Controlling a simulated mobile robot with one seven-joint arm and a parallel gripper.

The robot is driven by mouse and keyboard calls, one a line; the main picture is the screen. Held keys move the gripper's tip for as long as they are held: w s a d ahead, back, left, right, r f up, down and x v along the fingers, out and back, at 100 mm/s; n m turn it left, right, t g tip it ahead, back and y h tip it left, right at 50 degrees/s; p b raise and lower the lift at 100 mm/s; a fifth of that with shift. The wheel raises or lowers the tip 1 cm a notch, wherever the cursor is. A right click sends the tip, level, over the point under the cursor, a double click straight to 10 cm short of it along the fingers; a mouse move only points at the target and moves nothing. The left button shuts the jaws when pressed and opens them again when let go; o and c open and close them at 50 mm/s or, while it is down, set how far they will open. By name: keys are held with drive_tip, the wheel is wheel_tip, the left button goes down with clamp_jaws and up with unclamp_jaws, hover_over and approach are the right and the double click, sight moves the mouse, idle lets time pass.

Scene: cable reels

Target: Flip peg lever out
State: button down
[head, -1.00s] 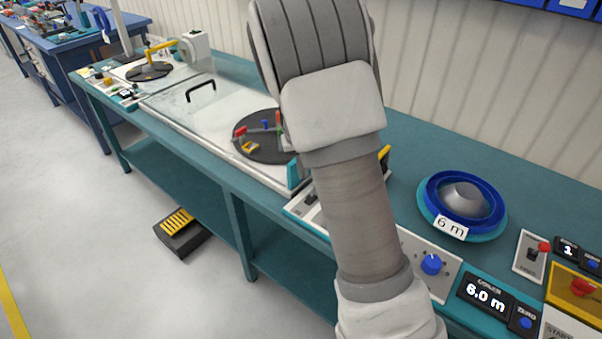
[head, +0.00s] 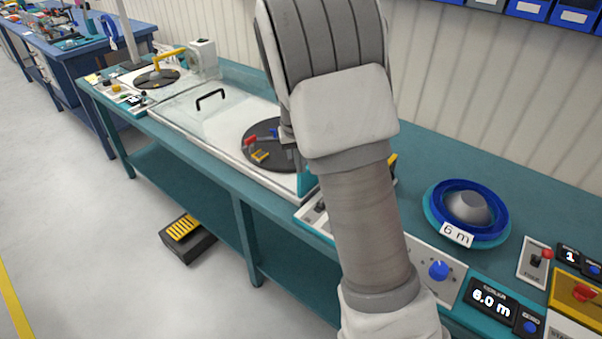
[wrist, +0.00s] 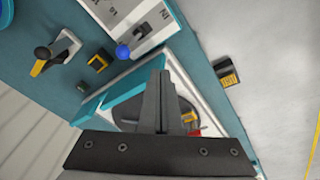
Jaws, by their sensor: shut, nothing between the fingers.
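A black turntable disc (head: 262,150) is set in the bench's white-framed panel. On it I see a red-tipped piece (head: 249,141), a yellow piece (head: 260,156) and a blue piece (head: 274,132); I cannot tell for sure which is the peg lever. In the head view my forearm hides the disc's right side and most of my gripper. In the wrist view my gripper (wrist: 160,74) is shut and empty, its fingers in front of the disc. The yellow piece (wrist: 188,117) and red piece (wrist: 194,131) show just right of the fingers. Contact cannot be told.
A clear cover with a black handle (head: 210,97) lies left of the disc. A blue 6 m reel (head: 468,208) and a blue knob (head: 438,270) are to the right. A pedal (head: 186,235) is on the floor.

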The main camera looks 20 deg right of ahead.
wheel_tip(320, 180, up, 7)
drive_tip(key=d, duration=0.1)
drive_tip(key=shift+d, duration=0.35)
drive_tip(key=s+a+r+t+y, duration=0.25)
drive_tip(key=s+r, duration=0.75)
drive_tip(key=s, duration=0.5)
drive_tip(key=s+a+n+t+h, duration=0.1)
drive_tip(key=s+a, duration=0.1)
drive_tip(key=s, duration=1.3)
drive_tip(key=shift+a, duration=0.2)
